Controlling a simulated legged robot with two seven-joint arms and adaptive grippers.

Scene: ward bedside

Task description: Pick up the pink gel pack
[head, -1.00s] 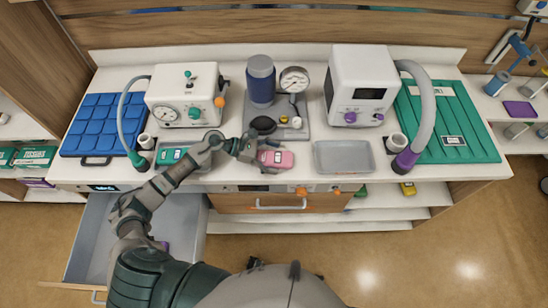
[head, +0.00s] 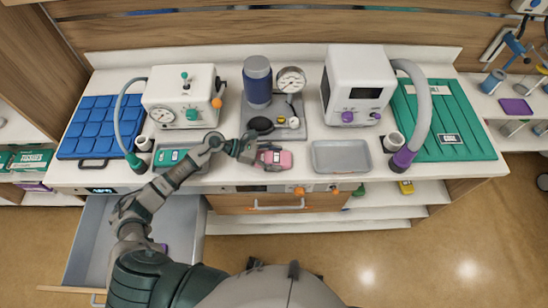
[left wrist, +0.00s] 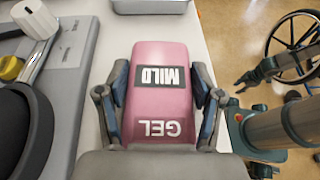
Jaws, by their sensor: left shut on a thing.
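In the left wrist view the fingers (left wrist: 158,105) are shut on the pack, one along each side. The lower end of the pack is hidden by the gripper. I cannot tell whether the pack touches the counter. My right gripper does not show in the head view.
An empty grey tray (head: 341,172) is right of the pack. Behind it, a grey board (head: 290,131) holds a blue cylinder (head: 257,80), a gauge (head: 291,79) and a black bulb (head: 261,125). A teal device (head: 171,158) lies left. An open drawer (head: 187,222) is below my left arm.

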